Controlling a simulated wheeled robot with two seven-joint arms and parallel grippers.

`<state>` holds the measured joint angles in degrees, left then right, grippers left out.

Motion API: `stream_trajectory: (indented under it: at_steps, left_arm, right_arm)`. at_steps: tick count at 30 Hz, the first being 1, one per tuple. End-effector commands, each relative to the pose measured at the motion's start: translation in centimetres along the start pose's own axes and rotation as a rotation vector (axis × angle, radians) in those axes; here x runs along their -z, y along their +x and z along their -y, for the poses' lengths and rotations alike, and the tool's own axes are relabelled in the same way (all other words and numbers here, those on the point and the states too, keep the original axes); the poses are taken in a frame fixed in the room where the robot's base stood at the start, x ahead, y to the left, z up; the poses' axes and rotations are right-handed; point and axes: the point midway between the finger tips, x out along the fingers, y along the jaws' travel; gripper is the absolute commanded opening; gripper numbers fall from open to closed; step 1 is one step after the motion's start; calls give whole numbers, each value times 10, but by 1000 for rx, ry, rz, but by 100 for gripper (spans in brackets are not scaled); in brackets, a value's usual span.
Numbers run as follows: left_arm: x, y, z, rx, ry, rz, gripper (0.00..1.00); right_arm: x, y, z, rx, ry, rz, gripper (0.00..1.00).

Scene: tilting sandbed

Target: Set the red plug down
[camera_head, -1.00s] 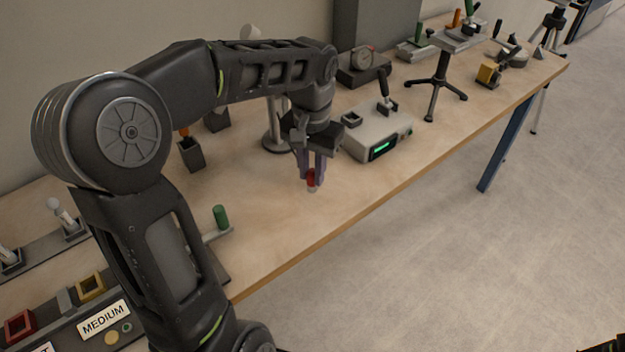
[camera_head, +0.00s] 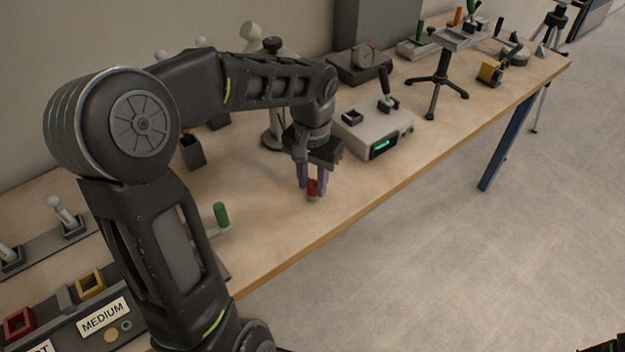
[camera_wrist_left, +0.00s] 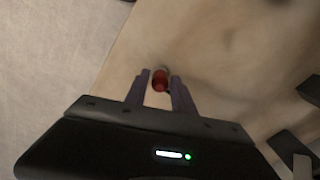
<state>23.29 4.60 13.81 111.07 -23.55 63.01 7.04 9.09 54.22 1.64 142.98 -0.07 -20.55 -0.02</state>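The red plug (camera_head: 312,188) is upright at the wooden table's front part, with a pale lower end at or very near the tabletop. My left gripper (camera_head: 313,186) points down around it, one finger on each side. The left wrist view shows the red plug (camera_wrist_left: 160,82) between the fingertips of the left gripper (camera_wrist_left: 160,84), with narrow gaps beside it. The fingers look slightly open; contact is hard to judge.
A grey box with a green display (camera_head: 372,132) stands right of the gripper. A green peg (camera_head: 221,214) stands to the left. A tray labelled MEDIUM (camera_head: 104,316) is at lower left. The table's front edge is close to the plug; bare wood lies around it.

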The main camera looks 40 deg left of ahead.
Motion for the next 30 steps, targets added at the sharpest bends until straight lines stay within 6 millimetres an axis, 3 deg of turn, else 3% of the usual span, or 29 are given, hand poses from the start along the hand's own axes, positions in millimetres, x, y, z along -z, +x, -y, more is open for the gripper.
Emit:
stream_trajectory:
  at_steps: [4,17,30]
  left_arm:
    - [0,0,0,0,0,0,43]
    - [1,-11,0,1,0,-2,43]
    - [1,-94,0,0,0,-4,43]
  right_arm:
    - [0,0,0,0,0,0,0]
    - [0,-3,1,0,0,0,0]
    - [0,-9,4,0,1,0,0]
